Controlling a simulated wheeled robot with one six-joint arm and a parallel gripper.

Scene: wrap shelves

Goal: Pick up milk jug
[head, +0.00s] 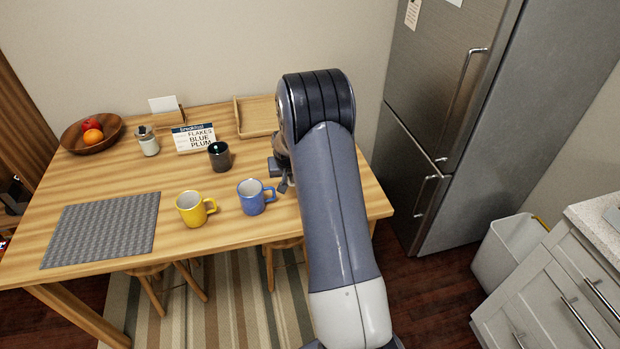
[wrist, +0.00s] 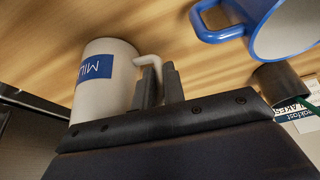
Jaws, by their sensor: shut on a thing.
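The milk jug (wrist: 103,75) is cream white with a blue label reading "MIL", the rest of the word being out of sight. It is at the left in the wrist view, with its handle toward my gripper. My gripper (wrist: 163,85) is shut on the jug's handle. In the head view my gripper (head: 282,176) shows only in part at the table's right side, and my arm hides the jug there. I cannot tell whether the jug touches the table.
A blue mug (head: 251,197) stands close left of my gripper, with a yellow mug (head: 192,209) and a black cup (head: 219,156) beyond. A sign (head: 195,139), a jar (head: 147,141), a wooden tray (head: 257,117) and a fruit bowl (head: 75,142) stand farther back. A grey mat (head: 102,229) lies left.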

